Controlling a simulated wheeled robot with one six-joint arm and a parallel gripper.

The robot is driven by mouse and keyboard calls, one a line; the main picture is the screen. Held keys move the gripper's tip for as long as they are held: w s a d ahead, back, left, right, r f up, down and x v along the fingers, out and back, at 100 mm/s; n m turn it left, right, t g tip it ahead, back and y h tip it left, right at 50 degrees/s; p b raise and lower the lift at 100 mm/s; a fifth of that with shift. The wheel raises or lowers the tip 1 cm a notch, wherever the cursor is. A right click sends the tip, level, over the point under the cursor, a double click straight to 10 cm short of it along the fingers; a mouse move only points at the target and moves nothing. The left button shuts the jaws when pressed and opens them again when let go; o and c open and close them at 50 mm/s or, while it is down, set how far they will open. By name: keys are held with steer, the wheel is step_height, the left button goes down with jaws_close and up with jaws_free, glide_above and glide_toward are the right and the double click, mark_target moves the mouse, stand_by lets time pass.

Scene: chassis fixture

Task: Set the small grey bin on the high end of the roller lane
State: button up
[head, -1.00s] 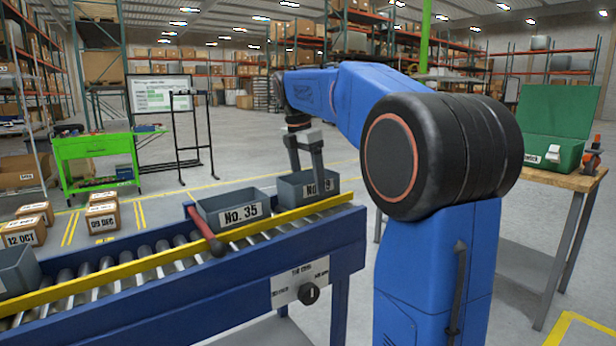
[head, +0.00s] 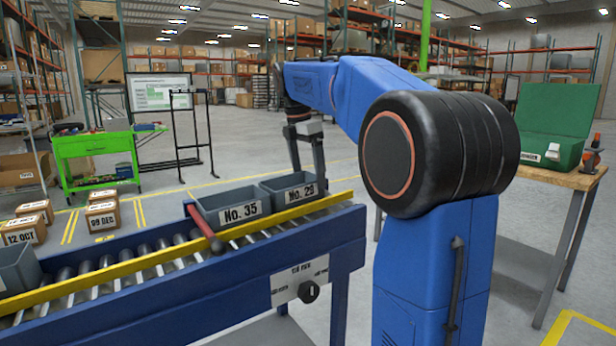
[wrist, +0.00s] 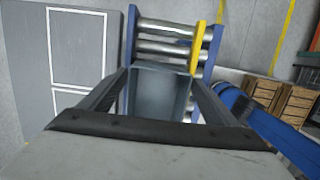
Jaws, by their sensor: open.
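A small grey bin labelled No. 29 (head: 296,192) sits on the right, higher end of the roller lane (head: 160,262). It is close against another grey bin, No. 35 (head: 240,210), on its left. My gripper (head: 307,163) is open just above and behind No. 29; its lower fingertips are partly hidden by the bin. In the wrist view, a grey bin (wrist: 160,92) lies ahead between the spread fingers of my gripper (wrist: 160,80), with rollers (wrist: 168,40) beyond it. I cannot tell if a finger touches it.
A red bar (head: 205,228) crosses the lane at No. 35's left side. A yellow rail (head: 130,267) runs along the near edge. A third grey bin (head: 18,270) is further down the lane. Cartons (head: 102,216) lie on the floor behind; a wooden bench (head: 560,178) stands right.

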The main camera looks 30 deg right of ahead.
steer(key=shift+r, duration=1.35)
